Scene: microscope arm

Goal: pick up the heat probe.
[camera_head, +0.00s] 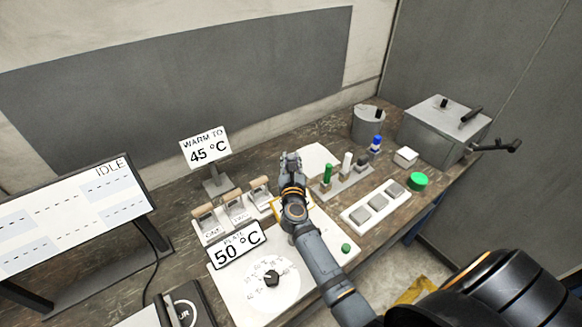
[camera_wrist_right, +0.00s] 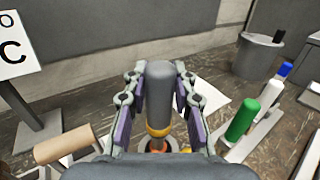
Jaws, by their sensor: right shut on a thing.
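The heat probe (camera_wrist_right: 160,92) appears to be the dark grey rounded cylinder with a yellow-orange band in the right wrist view. It stands between the two fingers of my right gripper (camera_wrist_right: 158,105), which is shut on it. In the head view my right gripper (camera_head: 291,163) is over the middle of the bench, beside the row of wooden-handled holders. There the gripper mostly hides the probe. I cannot tell whether the probe's lower end is clear of the bench. My left gripper is not in view.
A rack with a green tube (camera_head: 327,174) stands just right of the gripper. The wooden-handled switches (camera_head: 236,209) and the 45 °C sign (camera_head: 206,149) are to the left. A 50 °C dial plate (camera_head: 235,285) lies in front. A grey box (camera_head: 440,130) stands back right.

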